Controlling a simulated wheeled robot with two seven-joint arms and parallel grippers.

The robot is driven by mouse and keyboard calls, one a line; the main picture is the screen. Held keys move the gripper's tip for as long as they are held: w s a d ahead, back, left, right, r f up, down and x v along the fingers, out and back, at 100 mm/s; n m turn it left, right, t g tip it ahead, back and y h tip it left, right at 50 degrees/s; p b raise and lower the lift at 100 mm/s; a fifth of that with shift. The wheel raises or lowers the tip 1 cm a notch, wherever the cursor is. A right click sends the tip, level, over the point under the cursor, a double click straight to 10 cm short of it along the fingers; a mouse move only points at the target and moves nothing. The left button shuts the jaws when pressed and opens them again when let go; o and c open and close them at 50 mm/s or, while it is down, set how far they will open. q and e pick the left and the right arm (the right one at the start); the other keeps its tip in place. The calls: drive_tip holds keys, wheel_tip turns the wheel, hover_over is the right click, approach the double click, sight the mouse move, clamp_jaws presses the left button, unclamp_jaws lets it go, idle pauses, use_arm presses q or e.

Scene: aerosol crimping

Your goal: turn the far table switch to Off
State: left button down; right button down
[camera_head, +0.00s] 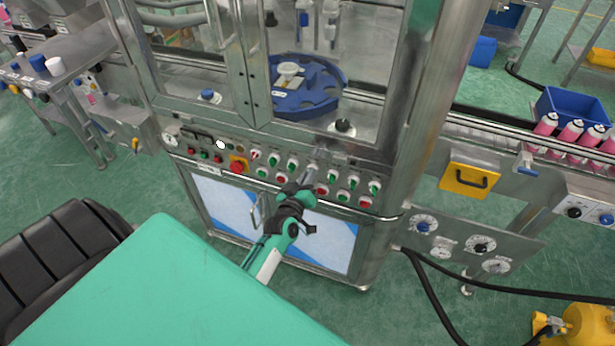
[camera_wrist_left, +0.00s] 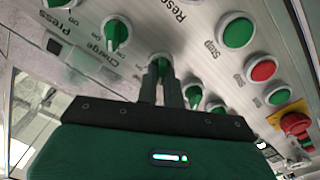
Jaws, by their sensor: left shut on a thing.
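The control panel (camera_head: 240,147) of the steel machine carries a row of white-ringed green rotary switches. My left gripper (camera_head: 311,172) reaches this row near its middle. In the left wrist view my left gripper (camera_wrist_left: 169,85) is shut on a green switch knob (camera_wrist_left: 157,60), with the fingers on both sides of it. The fingers hide much of that knob, so its setting and its label cannot be read. A neighbouring green switch (camera_wrist_left: 115,33) stands beside it, near the words "Charge" and "Press". I cannot tell which switch is labelled for the far table. My right gripper is not in view.
A red emergency button (camera_head: 237,167) on a yellow plate sits left along the panel. Push buttons line the row below the switches. A blue star-wheel table (camera_head: 305,90) is behind the doors. A conveyor with pink cans (camera_head: 571,131) runs on the right.

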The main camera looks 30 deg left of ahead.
use_arm(q)
drive_tip(key=c, duration=1.5)
unclamp_jaws()
drive_tip(key=shift+c, duration=0.2)
drive_tip(key=b+v, duration=0.3)
drive_tip(key=v, duration=1.1)
drive_tip(key=shift+w, duration=0.15)
